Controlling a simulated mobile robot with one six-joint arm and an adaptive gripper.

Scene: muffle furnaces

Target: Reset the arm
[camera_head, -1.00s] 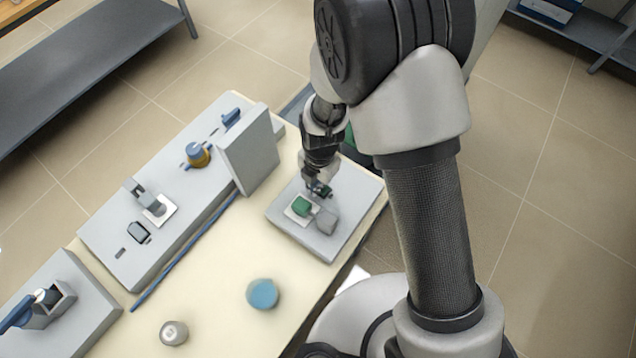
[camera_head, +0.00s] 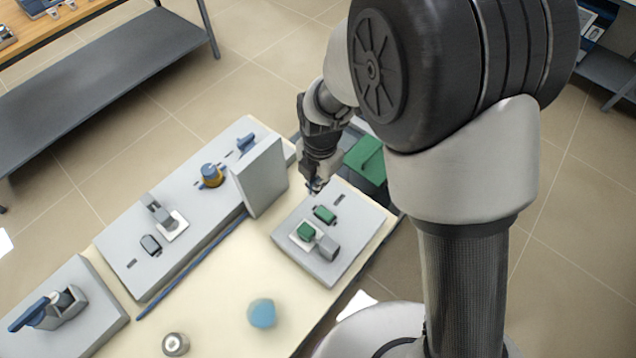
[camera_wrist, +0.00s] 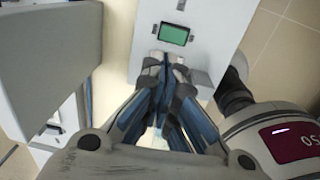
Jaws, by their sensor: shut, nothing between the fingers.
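My gripper (camera_head: 314,187) is shut and empty. In the head view it hangs over the far left edge of a grey panel (camera_head: 340,262) at the right of the cream table. In the wrist view the gripper (camera_wrist: 166,62) points at that panel, with its fingertips just short of a green rectangular button (camera_wrist: 173,34) in a dark frame. The head view shows the same green button, and a green cube-like switch (camera_head: 306,231) on a white plate nearer the camera. My arm rises at the right of the head view and is bent over the table.
An upright grey plate (camera_head: 262,178) stands close left of my gripper. A blue round knob (camera_head: 262,313) and a metal knob (camera_head: 176,344) are on the table (camera_head: 215,310). A green box (camera_head: 366,160) is behind.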

